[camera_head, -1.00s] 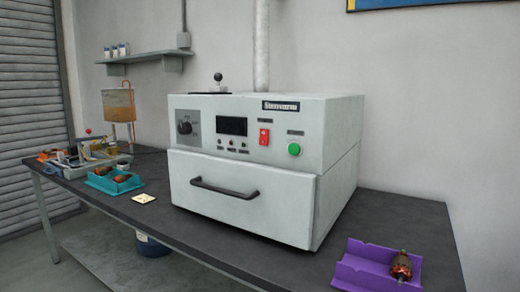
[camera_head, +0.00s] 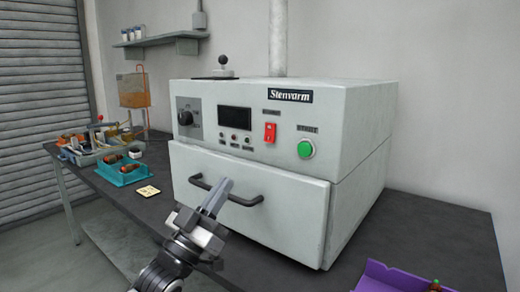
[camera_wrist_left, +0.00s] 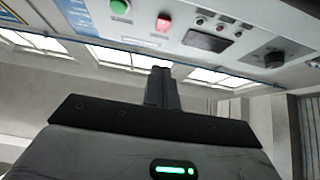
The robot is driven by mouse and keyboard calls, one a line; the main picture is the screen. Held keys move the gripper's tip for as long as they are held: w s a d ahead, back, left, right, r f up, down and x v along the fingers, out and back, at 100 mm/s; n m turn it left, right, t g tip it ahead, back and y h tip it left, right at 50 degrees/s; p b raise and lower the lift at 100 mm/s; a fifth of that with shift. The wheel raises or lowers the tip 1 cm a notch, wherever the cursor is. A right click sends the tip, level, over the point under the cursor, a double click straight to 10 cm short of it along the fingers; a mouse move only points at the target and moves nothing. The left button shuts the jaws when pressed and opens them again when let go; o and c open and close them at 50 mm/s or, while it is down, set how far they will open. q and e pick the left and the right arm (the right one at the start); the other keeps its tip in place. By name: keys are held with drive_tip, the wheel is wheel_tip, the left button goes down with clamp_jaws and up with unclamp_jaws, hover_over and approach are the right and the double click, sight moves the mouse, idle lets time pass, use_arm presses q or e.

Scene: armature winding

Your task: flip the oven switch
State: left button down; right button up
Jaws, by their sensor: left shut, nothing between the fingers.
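The oven (camera_head: 350,130) is a white box marked Stenvarm on the dark table. Its red rocker switch (camera_head: 269,133) sits on the front panel between the dark display and the green button (camera_head: 305,149). My left gripper (camera_head: 218,194) is shut and empty, in front of the oven's drawer and its dark handle, below the switch. In the left wrist view the shut fingers (camera_wrist_left: 160,85) point toward the panel. The red switch (camera_wrist_left: 163,23) and green button (camera_wrist_left: 120,8) show there at the top, apart from the fingers. My right gripper is not in view.
A black knob (camera_head: 184,118) is at the panel's left. The drawer handle (camera_head: 225,190) sticks out near my left gripper. A teal tray (camera_head: 121,172) and tools lie at left. A purple holder (camera_head: 390,278) is at the front right.

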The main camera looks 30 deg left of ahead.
use_arm(q)
drive_tip(key=p, duration=0.3)
approach(268, 135)
wheel_tip(268, 135, up, 4)
drive_tip(key=w, duration=0.3)
drive_tip(key=shift+w+d+f, duration=0.1)
drive_tip(key=shift+w+d, duration=0.05)
drive_tip(key=shift+w, duration=0.15)
drive_tip(key=shift+w+f, duration=0.15)
drive_tip(key=shift+w, duration=0.25)
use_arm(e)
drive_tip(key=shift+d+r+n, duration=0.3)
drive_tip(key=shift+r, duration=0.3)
